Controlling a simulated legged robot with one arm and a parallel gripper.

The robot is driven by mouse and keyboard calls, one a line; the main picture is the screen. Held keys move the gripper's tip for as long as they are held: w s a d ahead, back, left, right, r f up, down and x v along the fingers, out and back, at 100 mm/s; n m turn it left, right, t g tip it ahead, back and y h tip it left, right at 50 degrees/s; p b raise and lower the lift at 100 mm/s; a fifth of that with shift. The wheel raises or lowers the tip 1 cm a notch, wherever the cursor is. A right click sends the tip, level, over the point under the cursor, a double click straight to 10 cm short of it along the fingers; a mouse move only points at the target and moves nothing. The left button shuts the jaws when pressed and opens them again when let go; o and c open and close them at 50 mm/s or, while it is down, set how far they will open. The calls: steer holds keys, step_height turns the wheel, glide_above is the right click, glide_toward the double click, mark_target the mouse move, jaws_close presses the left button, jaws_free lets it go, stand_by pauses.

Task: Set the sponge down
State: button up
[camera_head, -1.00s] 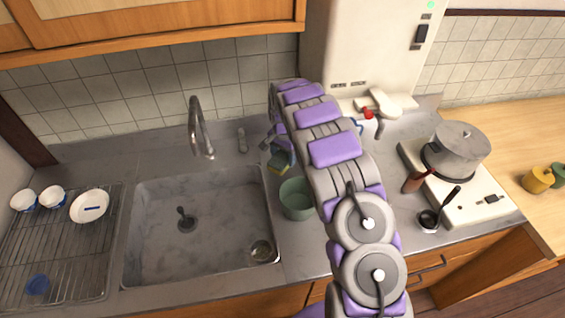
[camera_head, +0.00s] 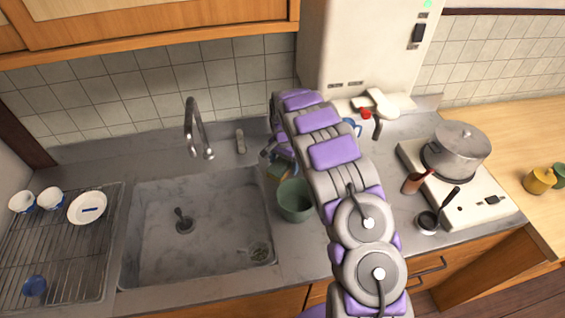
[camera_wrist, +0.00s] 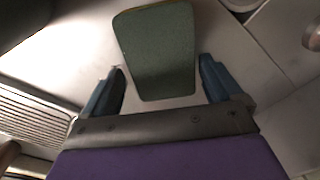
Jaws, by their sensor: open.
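The sponge (camera_head: 279,172), green with a yellowish layer, is just right of the sink and behind the green cup (camera_head: 296,201). In the wrist view the sponge (camera_wrist: 158,55) shows its green face between and beyond my fingertips, with gaps at both sides; it appears to rest on the counter. My gripper (camera_wrist: 160,82) is open, its two blue-grey fingers apart and clear of the sponge. In the head view my gripper (camera_head: 276,156) is partly hidden by my arm, above and behind the sponge.
The sink (camera_head: 195,235) lies left of the sponge, with a faucet (camera_head: 197,130) behind it. A dish rack (camera_head: 70,245) with bowls is at far left. A pot (camera_head: 457,150) sits on the stove at right.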

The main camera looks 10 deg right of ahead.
mark_target(283, 163)
step_height(283, 163, up, 12)
steer(key=p, duration=0.2)
steer(key=shift+a, duration=0.15)
stand_by(0.6)
